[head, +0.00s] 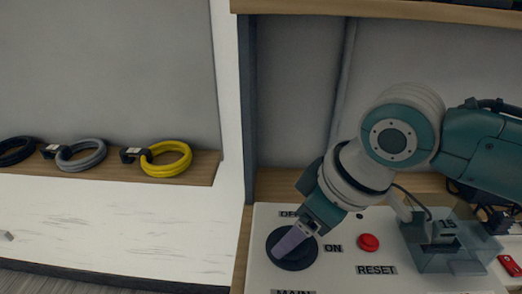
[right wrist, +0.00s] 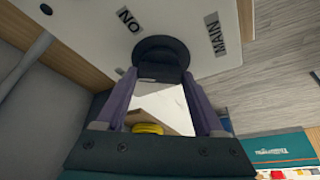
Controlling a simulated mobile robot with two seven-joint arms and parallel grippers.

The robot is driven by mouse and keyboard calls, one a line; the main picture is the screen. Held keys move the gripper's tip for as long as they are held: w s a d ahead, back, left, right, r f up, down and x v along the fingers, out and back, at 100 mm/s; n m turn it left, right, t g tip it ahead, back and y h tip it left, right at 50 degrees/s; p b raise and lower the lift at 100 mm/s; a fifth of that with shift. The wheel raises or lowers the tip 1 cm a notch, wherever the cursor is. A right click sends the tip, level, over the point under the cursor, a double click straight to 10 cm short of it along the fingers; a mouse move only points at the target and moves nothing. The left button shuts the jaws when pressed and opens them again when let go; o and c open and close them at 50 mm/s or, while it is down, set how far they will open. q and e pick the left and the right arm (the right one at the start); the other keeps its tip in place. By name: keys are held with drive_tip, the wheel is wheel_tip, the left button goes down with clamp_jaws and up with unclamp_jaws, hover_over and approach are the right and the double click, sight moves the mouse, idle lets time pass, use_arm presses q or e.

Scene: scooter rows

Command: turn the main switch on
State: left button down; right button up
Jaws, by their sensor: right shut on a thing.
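The main switch (head: 303,262) is a round black rotary knob on a white panel, low in the head view. It also shows in the right wrist view (right wrist: 158,47), with its raised handle between my fingers. An OFF label, partly hidden by my arm, is above it, an ON label (head: 333,248) to its right and a MAIN label (head: 292,291) below. My right gripper (head: 289,243), with purple fingers, is shut on the knob's handle. My fingers cover the handle in the head view, so I cannot tell exactly where it points. My left gripper is not in view.
A red button (head: 368,242) over a RESET label (head: 377,270) sits right of the switch. A clear box (head: 448,255) marked 15 stands further right, near a red item (head: 509,265). Black, grey and yellow cable coils (head: 166,160) lie on a wooden shelf at left.

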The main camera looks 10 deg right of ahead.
drive_tip(key=m+p, duration=0.2)
drive_tip(key=m+h+p, duration=0.1)
drive_tip(key=p, duration=0.1)
drive_tip(key=shift+s+a+r+m+t, duration=0.1)
drive_tip(key=shift+a+r+m+t, duration=0.2)
drive_tip(key=shift+r+m, duration=0.1)
drive_tip(key=shift+f+m+h+p, duration=0.15)
drive_tip(key=shift+m+h+p, duration=0.35)
drive_tip(key=shift+m+p, duration=0.35)
drive_tip(key=shift+a+f+m+h+p, duration=0.15)
drive_tip(key=shift+m+h+p, duration=0.3)
drive_tip(key=shift+m, duration=0.8)
drive_tip(key=shift+m+h, duration=0.45)
drive_tip(key=shift+m, duration=0.85)
drive_tip(key=shift+f, duration=0.1)
drive_tip(key=o, duration=1.4)
